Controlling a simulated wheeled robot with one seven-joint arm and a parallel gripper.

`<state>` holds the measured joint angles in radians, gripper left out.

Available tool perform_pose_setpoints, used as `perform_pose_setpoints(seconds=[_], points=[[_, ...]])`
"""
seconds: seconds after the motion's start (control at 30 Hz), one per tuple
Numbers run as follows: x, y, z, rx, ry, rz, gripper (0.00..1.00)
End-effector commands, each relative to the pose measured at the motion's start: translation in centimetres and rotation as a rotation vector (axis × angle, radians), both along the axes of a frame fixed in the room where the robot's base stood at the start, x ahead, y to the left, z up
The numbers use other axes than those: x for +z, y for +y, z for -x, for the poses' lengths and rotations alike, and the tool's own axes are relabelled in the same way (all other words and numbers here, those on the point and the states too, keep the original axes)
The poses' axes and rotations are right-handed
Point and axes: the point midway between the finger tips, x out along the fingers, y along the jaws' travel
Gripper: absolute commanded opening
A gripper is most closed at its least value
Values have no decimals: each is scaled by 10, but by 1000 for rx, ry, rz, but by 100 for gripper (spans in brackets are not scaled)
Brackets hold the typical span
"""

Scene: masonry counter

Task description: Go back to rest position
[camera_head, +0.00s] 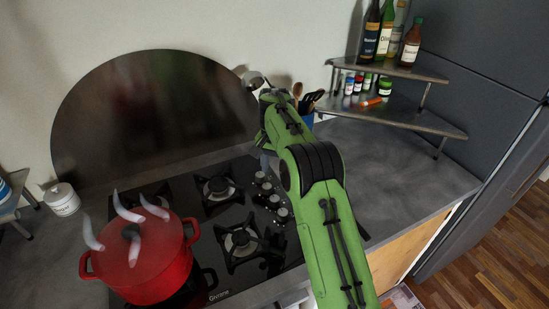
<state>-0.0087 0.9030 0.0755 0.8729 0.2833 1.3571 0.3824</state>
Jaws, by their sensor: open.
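My green arm reaches up from the bottom of the head view over the right side of the stove and the counter. My gripper (264,155) is at its far end, beside the right side of the stove. It is open, small in view and partly hidden by my arm. I see nothing held in it.
A red lidded pot (150,262) stands on the front left of the black gas stove (203,243), with pale wisps above it. A blue utensil holder (307,121) stands behind my arm. A two-level corner shelf (425,118) holds bottles and small jars. A white canister (62,201) is at left.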

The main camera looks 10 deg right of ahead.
Motion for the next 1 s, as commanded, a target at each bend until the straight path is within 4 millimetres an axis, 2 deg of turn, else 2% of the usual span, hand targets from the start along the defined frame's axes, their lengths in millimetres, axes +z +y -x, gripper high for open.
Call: perform_pose_setpoints(seconds=[0.03,0.13,0.6,0.67,0.77,0.9,1.0], points=[[11,0,-1,0,-2,0,48],[21,0,0,0,0,0,48],[22,0,0,0,0,0,48],[29,0,3,7,-7,2,48],[61,-2,18,52,-44,14,48],[121,-6,68,157,-124,43,48],[152,-8,113,233,-181,63,48]])
